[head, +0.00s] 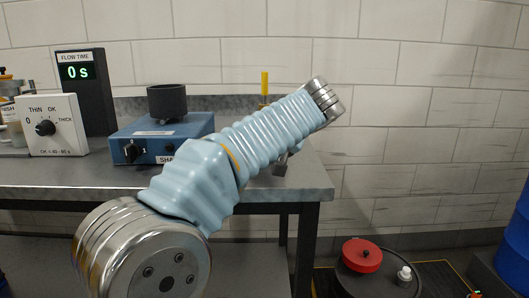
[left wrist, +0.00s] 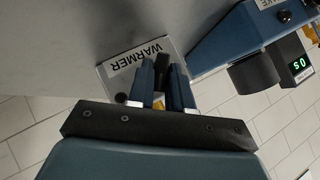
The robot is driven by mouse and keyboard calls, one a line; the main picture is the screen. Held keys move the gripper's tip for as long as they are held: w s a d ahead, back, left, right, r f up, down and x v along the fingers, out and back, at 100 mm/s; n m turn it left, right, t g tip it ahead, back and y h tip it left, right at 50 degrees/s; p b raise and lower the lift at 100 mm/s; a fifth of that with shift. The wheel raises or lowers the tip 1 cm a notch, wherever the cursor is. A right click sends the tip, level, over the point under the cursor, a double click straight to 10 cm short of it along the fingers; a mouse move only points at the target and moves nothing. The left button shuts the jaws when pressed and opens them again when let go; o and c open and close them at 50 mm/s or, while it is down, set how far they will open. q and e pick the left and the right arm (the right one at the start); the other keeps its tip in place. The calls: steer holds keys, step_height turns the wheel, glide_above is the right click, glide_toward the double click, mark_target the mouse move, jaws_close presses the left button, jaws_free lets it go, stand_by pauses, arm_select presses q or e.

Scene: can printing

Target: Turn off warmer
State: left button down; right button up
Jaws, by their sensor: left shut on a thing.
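The warmer plate (left wrist: 117,72), a grey panel marked WARMER, appears upside down in the left wrist view. My left gripper (left wrist: 161,84) is at this panel, its two blue fingers on either side of a dark knob or lever (left wrist: 162,66). The gripper is shut on that dark part. A small black round part (left wrist: 121,97) shows on the panel left of the fingers. In the head view my own blue-sleeved arm hides most of the warmer and gripper. The knob's setting cannot be read. My right gripper is in neither view.
A blue shaker (head: 190,125) with a black cup stands on the grey bench (head: 60,180). A THIN-OK-THICK dial box (head: 68,140) and a flow-time display (head: 75,72) reading 0 s are at the left. A red-topped dark container (head: 361,255) stands on the floor at right.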

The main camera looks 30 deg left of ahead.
arm_select(q)
steer(key=n+h+b, duration=0.1)
steer(key=t+h+b, duration=0.1)
steer(key=h, duration=0.1)
steer(key=shift+s+a+n, duration=0.15)
steer(key=shift+a+n, duration=0.1)
steer(key=shift+n, duration=0.15)
steer(key=shift+r+n+t+h+b, duration=0.15)
steer(key=shift+n+t+h+b, duration=0.45)
steer(key=shift+t+h+b, duration=0.15)
steer(key=c, duration=1.1)
jaws_free()
steer(key=p+v, duration=0.1)
steer(key=v, duration=1.3)
steer(key=shift+a, duration=0.25)
